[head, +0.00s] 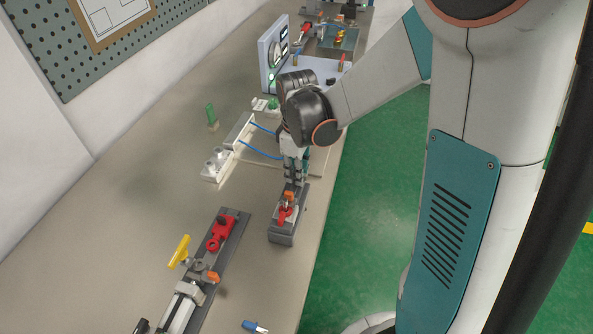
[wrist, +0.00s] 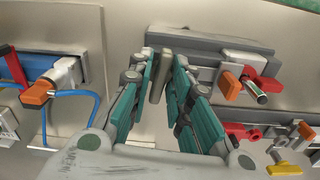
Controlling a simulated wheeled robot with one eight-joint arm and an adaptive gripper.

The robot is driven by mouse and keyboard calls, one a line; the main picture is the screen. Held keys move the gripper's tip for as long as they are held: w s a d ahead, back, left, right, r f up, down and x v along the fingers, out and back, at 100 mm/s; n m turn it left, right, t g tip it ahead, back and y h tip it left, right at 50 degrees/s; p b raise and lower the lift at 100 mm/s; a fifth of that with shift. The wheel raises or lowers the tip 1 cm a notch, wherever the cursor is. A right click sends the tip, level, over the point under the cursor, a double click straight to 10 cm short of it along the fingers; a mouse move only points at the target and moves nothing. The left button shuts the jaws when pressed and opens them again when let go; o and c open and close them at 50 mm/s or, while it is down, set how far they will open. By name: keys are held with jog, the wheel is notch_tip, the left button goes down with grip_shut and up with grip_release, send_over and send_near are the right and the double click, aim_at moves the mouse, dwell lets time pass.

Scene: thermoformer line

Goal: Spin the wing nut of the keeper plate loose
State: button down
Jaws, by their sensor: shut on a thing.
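My gripper (wrist: 160,72) has its teal-padded fingers closed around a narrow grey piece (wrist: 157,82), which looks like the wing nut; its shape is mostly hidden by the fingers. The piece is at the left end of a grey fixture block (wrist: 200,40), which seems to carry the keeper plate, though I cannot make out the plate. In the head view my gripper (head: 293,181) points down at the far end of this block (head: 283,237). An orange knob (head: 289,196) and a red clamp part (head: 284,214) sit on the block, nearer the camera than the fingers.
A longer rail fixture (head: 233,226) with red, yellow and orange parts lies to the left. A white fixture with blue cables (head: 262,151) stands behind it on the left. A blue-handled tool (head: 255,327) lies in front. The bench edge is close on the right.

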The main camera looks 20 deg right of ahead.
jog(key=n, duration=0.4)
jog(key=shift+n+b, duration=0.3)
jog(key=shift+n, duration=0.1)
jog(key=n, duration=0.4)
jog(key=shift+n, duration=0.4)
